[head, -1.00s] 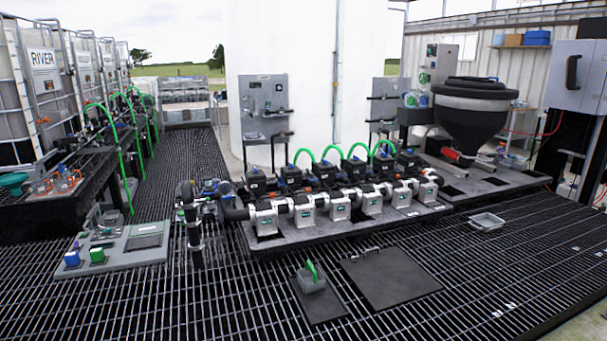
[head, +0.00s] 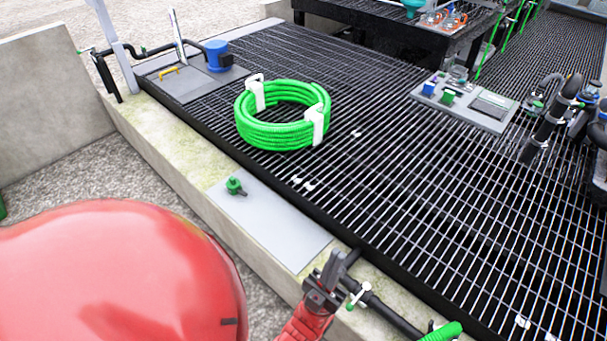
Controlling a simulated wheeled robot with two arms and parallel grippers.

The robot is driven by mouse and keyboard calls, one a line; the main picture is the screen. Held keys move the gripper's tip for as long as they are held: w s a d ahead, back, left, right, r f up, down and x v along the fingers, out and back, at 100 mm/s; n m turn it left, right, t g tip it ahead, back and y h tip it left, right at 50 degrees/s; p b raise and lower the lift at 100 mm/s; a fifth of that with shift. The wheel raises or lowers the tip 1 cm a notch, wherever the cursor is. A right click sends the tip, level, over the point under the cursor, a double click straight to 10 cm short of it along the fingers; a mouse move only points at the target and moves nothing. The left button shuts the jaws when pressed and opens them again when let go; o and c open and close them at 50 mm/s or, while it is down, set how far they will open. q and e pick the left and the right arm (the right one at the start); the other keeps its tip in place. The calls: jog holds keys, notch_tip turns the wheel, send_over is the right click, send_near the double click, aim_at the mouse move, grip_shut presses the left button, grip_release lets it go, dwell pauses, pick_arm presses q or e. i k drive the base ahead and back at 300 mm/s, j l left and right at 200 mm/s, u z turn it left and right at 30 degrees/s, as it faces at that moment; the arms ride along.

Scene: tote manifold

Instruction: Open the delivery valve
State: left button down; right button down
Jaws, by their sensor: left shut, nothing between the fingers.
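My left gripper (head: 333,268) comes in on a red arm at the bottom centre, dark grey, its fingers shut and empty. It is close to a black pipe (head: 392,315) that runs along the concrete kerb to the lower right. On this pipe is a small valve (head: 358,297) with a pale handle and green ends, just right of the gripper. Whether the gripper touches the pipe or valve I cannot tell. No label shows which valve is the delivery valve, and I cannot tell whether this one is open. My right gripper is not in view.
A green hose coil (head: 284,138) lies on the black grating. A grey plate (head: 268,226) on the kerb (head: 185,163) carries a small green fitting (head: 235,187). A green hose end (head: 441,332) meets the pipe. A blue motor (head: 217,55) stands at the upper left.

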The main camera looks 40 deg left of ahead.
aim_at(366, 286)
jog(key=k+j+u, duration=0.15)
jog(key=u, duration=0.2)
jog(key=l+u, duration=0.45)
jog(key=l, duration=0.25)
jog(key=j+z, duration=0.5)
jog(key=j, duration=0.25)
jog(key=j+z, duration=0.45)
jog(key=j, duration=0.35)
jog(key=k, duration=0.5)
